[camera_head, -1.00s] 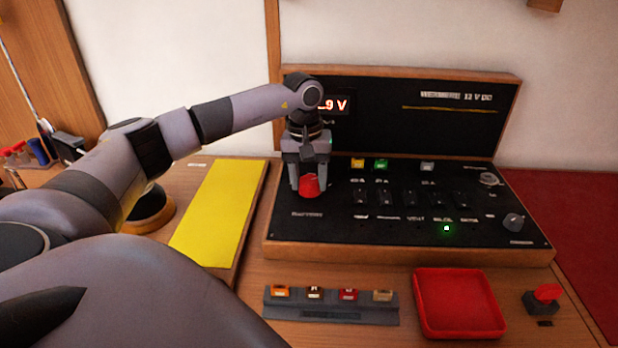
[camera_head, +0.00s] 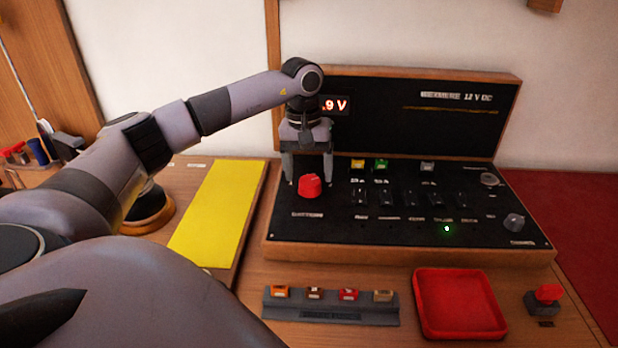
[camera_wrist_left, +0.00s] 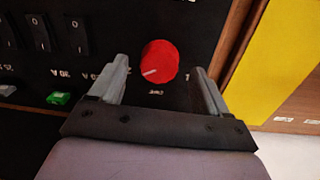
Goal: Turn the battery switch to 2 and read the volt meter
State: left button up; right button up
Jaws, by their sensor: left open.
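The red battery switch knob (camera_head: 310,186) sits at the left of the black panel (camera_head: 400,235). In the left wrist view the knob (camera_wrist_left: 159,61) shows a pale pointer mark toward its lower left. My left gripper (camera_head: 310,182) is open, with a finger on each side of the knob and clear space between; it also shows in the left wrist view (camera_wrist_left: 160,80). The volt meter (camera_head: 336,105) glows on the upright back panel. Its ".9 V" end can be read; my arm hides the leading digits. My right gripper is not in view.
A yellow board (camera_head: 220,212) lies left of the panel. In front stand a grey rack (camera_head: 330,314) of small coloured blocks, an empty red tray (camera_head: 418,310) and a red-topped switch (camera_head: 546,298). A green light (camera_head: 447,229) glows on the panel.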

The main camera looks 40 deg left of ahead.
aim_at(307, 181)
pick_arm(q)
jog(key=shift+a+r, duration=0.1)
jog(key=shift+r, duration=2.25)
jog(key=shift+s, duration=0.1)
